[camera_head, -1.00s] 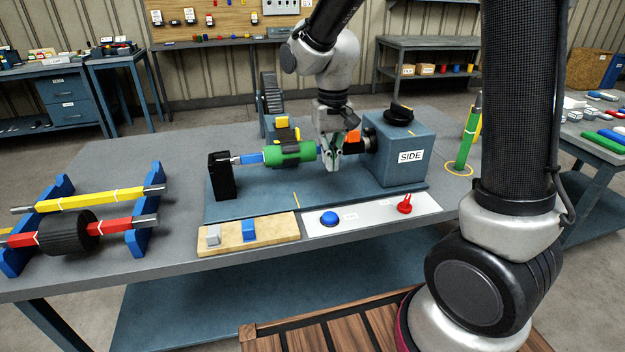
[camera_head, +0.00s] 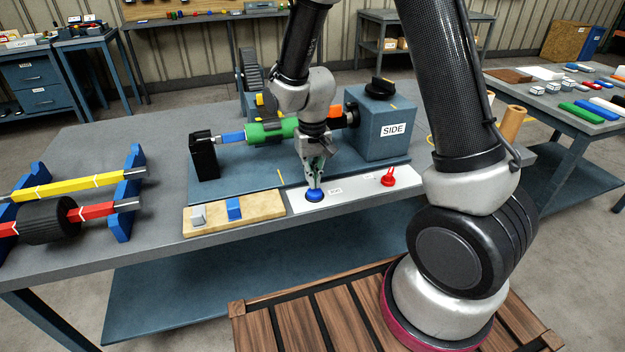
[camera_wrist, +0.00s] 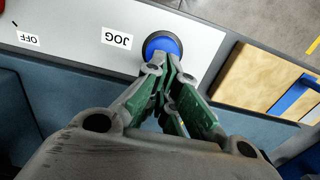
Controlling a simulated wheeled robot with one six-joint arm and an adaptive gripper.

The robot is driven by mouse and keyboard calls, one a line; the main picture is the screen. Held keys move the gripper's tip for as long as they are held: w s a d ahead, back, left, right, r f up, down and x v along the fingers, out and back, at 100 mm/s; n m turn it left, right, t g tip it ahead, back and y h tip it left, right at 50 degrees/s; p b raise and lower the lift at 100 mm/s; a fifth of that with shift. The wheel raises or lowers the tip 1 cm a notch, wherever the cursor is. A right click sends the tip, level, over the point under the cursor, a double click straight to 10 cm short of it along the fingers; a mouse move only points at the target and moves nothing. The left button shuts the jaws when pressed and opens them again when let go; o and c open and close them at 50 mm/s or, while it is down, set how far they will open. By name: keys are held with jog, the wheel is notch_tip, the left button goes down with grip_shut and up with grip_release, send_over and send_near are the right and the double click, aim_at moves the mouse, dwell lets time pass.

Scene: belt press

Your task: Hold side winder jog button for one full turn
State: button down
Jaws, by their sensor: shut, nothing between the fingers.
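The blue jog button (camera_head: 315,195) sits on the white control panel (camera_head: 350,188), and it also shows in the wrist view (camera_wrist: 162,44) beside the label JOG. My gripper (camera_head: 315,186) points down with its shut, empty fingertips right over the button. In the wrist view my fingertips (camera_wrist: 172,64) cover the button's near edge; whether they touch or press it I cannot tell. The side winder (camera_head: 378,130) is a blue box marked SIDE, with a green roller (camera_head: 268,131) on its shaft, partly hidden by my arm.
A red switch (camera_head: 388,177) stands right of the button on the panel. A wooden board (camera_head: 215,222) with a grey and a blue block lies left of the panel. A rack at the left holds a yellow bar (camera_head: 70,187) and a black roll (camera_head: 48,222).

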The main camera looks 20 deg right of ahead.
jog(key=shift+f, duration=0.65)
